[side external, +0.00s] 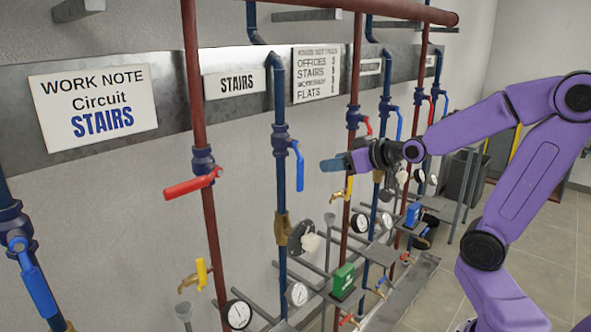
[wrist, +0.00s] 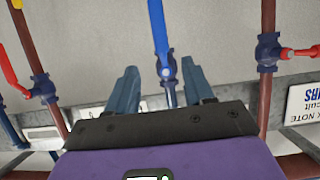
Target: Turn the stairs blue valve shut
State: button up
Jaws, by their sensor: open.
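The stairs blue valve (side external: 281,139) sits on a blue pipe just right of the small STAIRS sign (side external: 235,82). Its blue handle (side external: 299,165) hangs down, roughly in line with the pipe. In the side view my gripper (side external: 330,164) is to the right of the handle, pointing left at it with a visible gap. In the wrist view, which looks upside down, the blue handle (wrist: 158,28) and valve body (wrist: 166,72) appear between the two spread fingers of my gripper (wrist: 159,70). The gripper is open and holds nothing. Depth to the handle is hard to judge.
A red-handled valve (side external: 192,184) on a red pipe stands left of the blue pipe. Another red-handled valve (side external: 368,124) is on the right. Gauges, shelves and a green box (side external: 344,280) sit below. The WORK NOTE sign (side external: 93,106) reads Circuit STAIRS.

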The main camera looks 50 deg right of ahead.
aim_at(303, 168)
jog(key=x, duration=1.4)
jog(key=shift+w+f, duration=0.2)
jog(key=shift+w, duration=0.1)
jog(key=shift+c, duration=0.3)
grip_shut()
